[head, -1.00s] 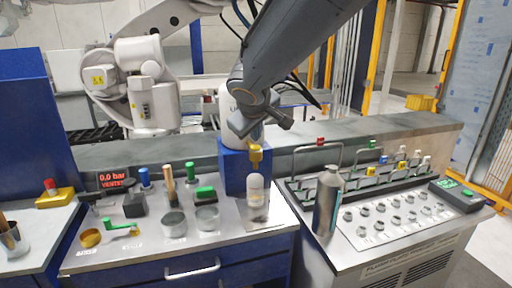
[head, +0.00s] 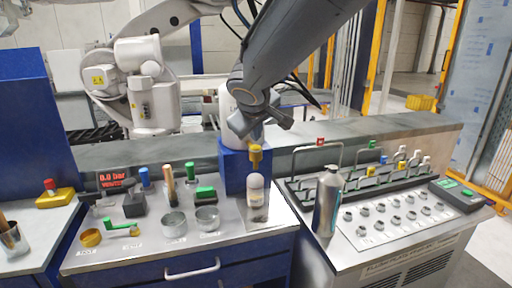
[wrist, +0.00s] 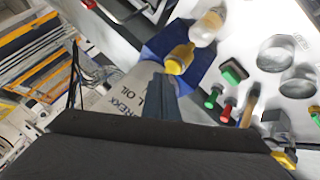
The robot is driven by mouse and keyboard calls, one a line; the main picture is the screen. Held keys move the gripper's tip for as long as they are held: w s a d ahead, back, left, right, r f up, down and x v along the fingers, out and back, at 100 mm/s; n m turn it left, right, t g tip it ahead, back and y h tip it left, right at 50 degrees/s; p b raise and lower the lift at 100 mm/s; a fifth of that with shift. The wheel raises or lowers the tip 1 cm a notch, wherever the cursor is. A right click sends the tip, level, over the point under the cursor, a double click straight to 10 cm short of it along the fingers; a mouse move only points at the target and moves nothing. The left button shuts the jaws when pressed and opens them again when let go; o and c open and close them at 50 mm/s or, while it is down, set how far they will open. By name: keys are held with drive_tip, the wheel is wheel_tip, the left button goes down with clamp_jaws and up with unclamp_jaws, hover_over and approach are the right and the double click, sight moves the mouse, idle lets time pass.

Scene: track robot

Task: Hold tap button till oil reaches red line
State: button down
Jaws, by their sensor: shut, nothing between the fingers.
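A yellow tap part (head: 255,156) sits in front of a blue stand (head: 231,170). A pale, cloudy container (head: 256,190) stands just below it; I cannot make out a red line or oil level. A white drum (head: 235,125) with lettering rests on the stand. The tap button is not clearly distinguishable.
A metal bottle (head: 327,202) stands at the right bench's left edge, beside rows of knobs (head: 395,215) and a rack (head: 365,175). A low grey wall (head: 345,148) runs behind.

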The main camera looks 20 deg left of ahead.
drive_tip(key=shift+f+b, duration=0.85)
drive_tip(key=shift+b, duration=0.4)
idle(6.8)
